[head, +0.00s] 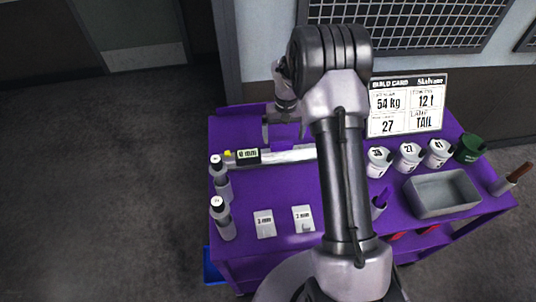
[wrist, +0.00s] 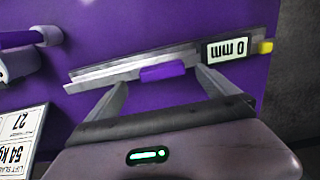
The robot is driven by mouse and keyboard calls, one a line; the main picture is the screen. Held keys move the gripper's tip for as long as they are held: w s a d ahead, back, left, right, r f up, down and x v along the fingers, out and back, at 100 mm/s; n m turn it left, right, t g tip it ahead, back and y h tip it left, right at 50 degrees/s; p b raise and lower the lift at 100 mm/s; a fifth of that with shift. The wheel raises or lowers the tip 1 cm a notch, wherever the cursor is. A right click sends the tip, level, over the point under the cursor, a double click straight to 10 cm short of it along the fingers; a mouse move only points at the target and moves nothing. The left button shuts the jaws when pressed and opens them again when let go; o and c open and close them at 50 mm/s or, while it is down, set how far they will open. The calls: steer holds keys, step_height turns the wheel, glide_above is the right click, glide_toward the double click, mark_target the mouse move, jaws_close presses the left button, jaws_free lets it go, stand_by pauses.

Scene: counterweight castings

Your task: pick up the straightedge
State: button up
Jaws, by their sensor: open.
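The straightedge is a long silver bar (head: 288,156) with a 0 mm display and a yellow end. It lies across the left part of the purple cart top, and its right end is hidden behind my arm. In the wrist view the straightedge (wrist: 110,76) runs across the picture, with a purple block at its middle. My gripper (head: 284,140) is open above the cart, just behind the bar. In the wrist view the fingers of my gripper (wrist: 162,80) stand apart, on either side of the purple block. I cannot tell whether they touch the bar.
Two labelled pale plates (head: 264,224) lie at the front. Labelled white pots (head: 409,157), a green pot (head: 469,148), a grey tray (head: 442,208) and a build card (head: 407,106) are on the right.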

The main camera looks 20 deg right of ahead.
mark_target(282, 143)
steer(key=f+b, duration=0.1)
steer(key=f, duration=0.4)
steer(key=shift+a, duration=0.2)
steer(key=shift+r, duration=0.15)
jaws_close()
step_height(282, 143, up, 10)
steer(key=shift+p, duration=0.95)
